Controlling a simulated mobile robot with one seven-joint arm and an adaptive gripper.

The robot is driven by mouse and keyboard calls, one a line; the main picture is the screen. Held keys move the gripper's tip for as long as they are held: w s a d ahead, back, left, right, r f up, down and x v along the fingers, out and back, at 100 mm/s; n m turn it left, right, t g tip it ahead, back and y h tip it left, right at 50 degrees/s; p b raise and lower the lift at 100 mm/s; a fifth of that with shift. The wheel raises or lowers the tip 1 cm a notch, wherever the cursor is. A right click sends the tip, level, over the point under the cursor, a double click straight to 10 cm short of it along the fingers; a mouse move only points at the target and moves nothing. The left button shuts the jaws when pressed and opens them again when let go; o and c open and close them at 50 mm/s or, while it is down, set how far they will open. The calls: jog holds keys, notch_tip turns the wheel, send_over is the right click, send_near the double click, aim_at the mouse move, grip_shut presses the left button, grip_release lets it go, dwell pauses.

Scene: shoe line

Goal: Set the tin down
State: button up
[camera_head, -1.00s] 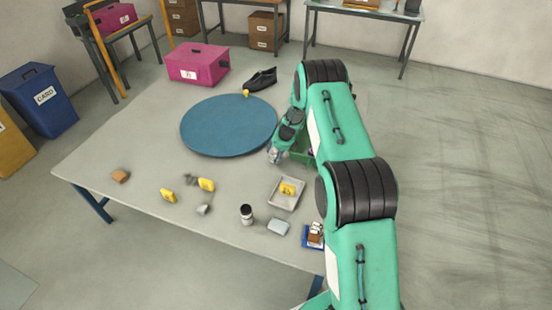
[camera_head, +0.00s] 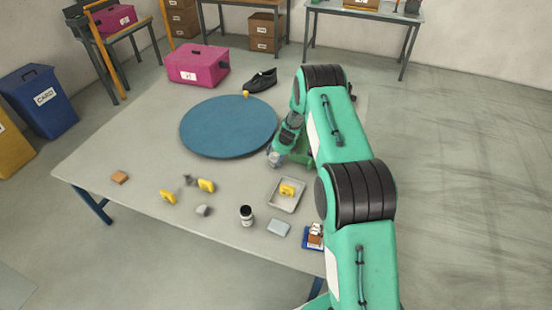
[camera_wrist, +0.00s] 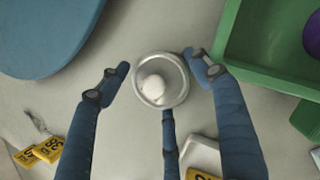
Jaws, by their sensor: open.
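The tin (camera_wrist: 161,80) is a round, silvery, open-topped cup with a whitish lump inside, seen from above in the wrist view. It looks upright on the pale tabletop, but I cannot tell for certain that its base touches. My gripper (camera_wrist: 158,74) is open around it, with one blue finger to the left and one to the right. The left finger stands clear of the tin; the right one is close to its rim. A third finger points up from below at its near edge. In the head view my gripper (camera_head: 275,157) is low over the table, and the tin is not clear there.
A green crate (camera_wrist: 229,72) with a purple item is close on the right. A blue round mat (camera_head: 228,126) lies to the left. Yellow number tags (camera_head: 206,185), a grey tray (camera_head: 276,202) and a dark jar (camera_head: 246,214) are nearer. The left tabletop is mostly clear.

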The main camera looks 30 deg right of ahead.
jog(key=p+v, duration=0.3)
jog(key=v, duration=0.8)
jog(key=shift+s+r, duration=0.15)
jog(key=shift+r, duration=0.2)
jog(key=shift+r, duration=0.1)
jog(key=s+a+r+n, duration=0.2)
jog(key=a+r+n, duration=0.2)
jog(key=r, duration=0.7)
jog(key=s+a+r+n, duration=0.3)
jog(key=a+r+n, duration=0.15)
jog(key=r, duration=0.65)
jog(key=s+a+r+n, duration=0.4)
jog(key=s+r, duration=0.1)
jog(key=r, duration=0.3)
jog(key=s+a+r+n, duration=0.4)
jog(key=s+r, duration=0.1)
jog(key=r, duration=0.3)
jog(key=s+a+r+n+t, duration=0.1)
jog(key=s+a+r+n, duration=0.3)
jog(key=s, duration=0.5)
jog(key=s+a+r+n, duration=0.2)
jog(key=s+r+n, duration=0.35)
jog(key=s, duration=0.35)
jog(key=s+a+r+n+h, duration=0.1)
jog(key=s+n, duration=0.7)
jog(key=s, duration=1.1)
jog(key=shift+s+a+r+t, duration=0.2)
jog(key=shift+s+a+t, duration=0.1)
